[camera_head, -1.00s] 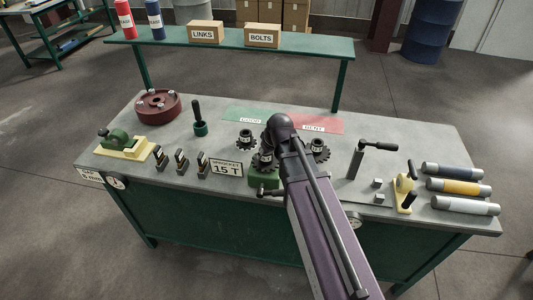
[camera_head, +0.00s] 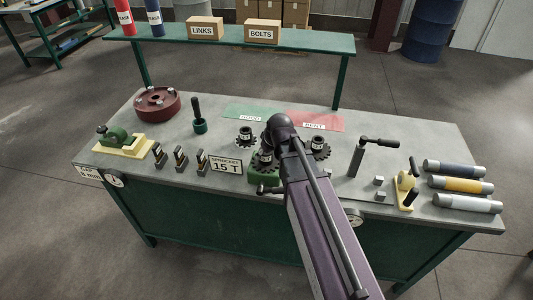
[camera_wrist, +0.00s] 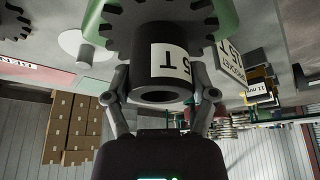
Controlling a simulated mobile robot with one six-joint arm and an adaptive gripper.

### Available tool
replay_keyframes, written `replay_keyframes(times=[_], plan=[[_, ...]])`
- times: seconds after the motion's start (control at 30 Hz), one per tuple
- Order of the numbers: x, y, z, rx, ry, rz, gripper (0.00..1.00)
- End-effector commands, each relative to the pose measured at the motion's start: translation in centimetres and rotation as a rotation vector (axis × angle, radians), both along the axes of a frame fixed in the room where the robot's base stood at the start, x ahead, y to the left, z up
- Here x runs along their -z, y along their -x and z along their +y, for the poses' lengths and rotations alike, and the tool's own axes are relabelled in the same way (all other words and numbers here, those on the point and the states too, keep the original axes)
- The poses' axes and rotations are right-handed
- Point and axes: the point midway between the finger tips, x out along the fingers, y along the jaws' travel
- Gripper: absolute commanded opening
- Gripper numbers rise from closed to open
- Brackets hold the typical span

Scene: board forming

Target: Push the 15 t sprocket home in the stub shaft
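The 15 t sprocket is a dark toothed wheel with a black hub and a white label ending in "5 T"; in the wrist view its hub (camera_wrist: 155,75) points at the camera. In the head view the sprocket (camera_head: 264,158) sits at the green block (camera_head: 262,181), partly hidden by my arm. My gripper (camera_wrist: 162,65) has a finger on each side of the hub and appears shut on it. The stub shaft is hidden behind the sprocket, so I cannot tell how deep it sits. A green rounded body (camera_wrist: 226,18) shows behind the teeth.
Other dark sprockets stand close by, one behind left (camera_head: 246,138) and one right (camera_head: 320,150). A "SPROCKET 15 T" sign (camera_head: 226,167) is just left. A post with a handle (camera_head: 358,158) stands to the right. Green and red mats (camera_head: 318,122) lie behind.

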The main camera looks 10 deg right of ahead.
Motion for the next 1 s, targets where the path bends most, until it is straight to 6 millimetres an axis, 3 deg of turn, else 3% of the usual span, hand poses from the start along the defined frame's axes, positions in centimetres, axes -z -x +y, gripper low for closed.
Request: replay_keyframes(times=[0.57,1.0], plan=[[-0.2,0.0,0.0,0.0,0.0,0.001,0.96],[-2.9,0.0,0.0,0.0,0.0,0.0,0.96]])
